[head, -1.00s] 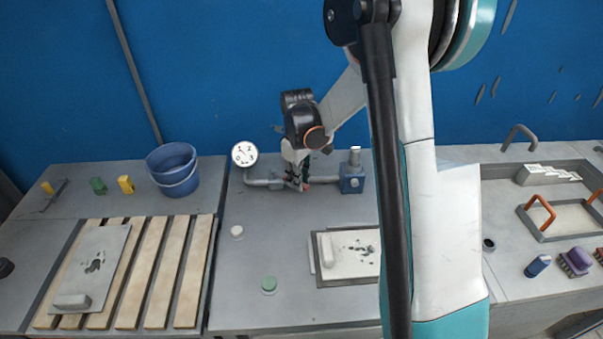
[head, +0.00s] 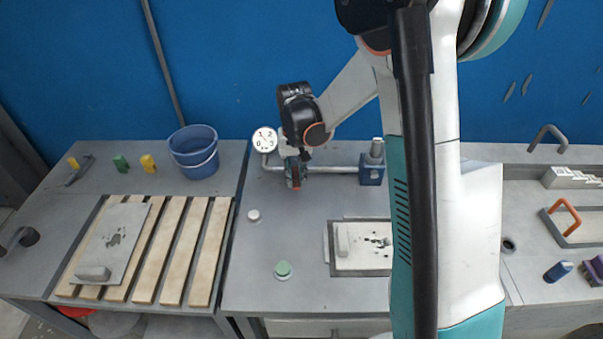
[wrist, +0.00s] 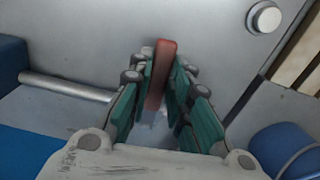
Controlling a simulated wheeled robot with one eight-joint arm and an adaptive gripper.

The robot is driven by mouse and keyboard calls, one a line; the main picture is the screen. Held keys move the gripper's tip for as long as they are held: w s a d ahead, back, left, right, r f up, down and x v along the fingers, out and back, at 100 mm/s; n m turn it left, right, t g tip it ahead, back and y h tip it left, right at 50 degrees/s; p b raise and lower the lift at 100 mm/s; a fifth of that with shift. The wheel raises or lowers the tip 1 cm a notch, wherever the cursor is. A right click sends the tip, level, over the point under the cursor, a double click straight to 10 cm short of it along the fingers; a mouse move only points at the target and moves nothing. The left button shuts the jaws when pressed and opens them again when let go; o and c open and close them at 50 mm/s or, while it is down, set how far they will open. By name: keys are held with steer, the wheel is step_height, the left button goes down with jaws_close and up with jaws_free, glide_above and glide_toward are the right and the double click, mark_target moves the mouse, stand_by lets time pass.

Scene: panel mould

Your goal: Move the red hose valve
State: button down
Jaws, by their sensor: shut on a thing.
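The red hose valve's handle (wrist: 162,75) shows in the wrist view as an upright red bar between the green finger pads. My gripper (wrist: 160,100) is shut on it. In the head view my gripper (head: 296,178) points down at the grey pipe (head: 330,169), just right of the round white gauge (head: 265,140). A little red shows at the fingertips there. The valve's body is mostly hidden by the gripper. The pipe also shows in the wrist view (wrist: 65,88), left of the fingers.
A blue block fitting (head: 371,170) stands at the pipe's right end. A blue bucket (head: 194,152) stands to the left. A white knob (head: 254,215), a green knob (head: 283,270) and a panel mould (head: 355,262) sit in front. Slats (head: 172,250) lie at left.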

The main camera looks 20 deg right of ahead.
steer(key=shift+w+a+m, duration=0.15)
steer(key=shift+a+m, duration=0.2)
steer(key=shift+m, duration=0.05)
steer(key=c, duration=1.5)
jaws_free()
step_height(320, 180, up, 12)
